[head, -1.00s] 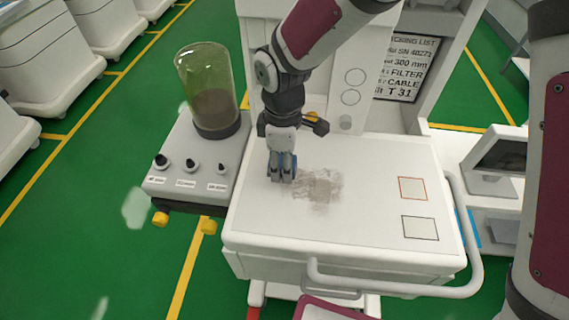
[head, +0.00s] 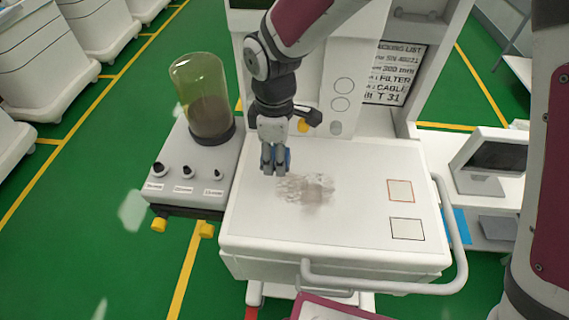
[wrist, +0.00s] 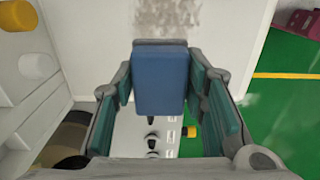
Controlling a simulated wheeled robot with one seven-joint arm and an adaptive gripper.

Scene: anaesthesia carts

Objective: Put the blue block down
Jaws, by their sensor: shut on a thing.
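My gripper (head: 275,168) is shut on the blue block (wrist: 160,80), which sits between the finger pads in the wrist view. In the head view only a narrow blue part of the block (head: 287,159) shows beside the fingers. The gripper points down over the left rear part of the white cart top (head: 340,225), left of and behind a grey smudge. I cannot tell whether the block touches the surface.
A red-outlined square (head: 400,190) and a black-outlined square (head: 407,229) are marked at the cart top's right. A glass cylinder (head: 203,95) and several black knobs stand on a side unit at left. A handle (head: 385,287) runs along the front. The front middle is clear.

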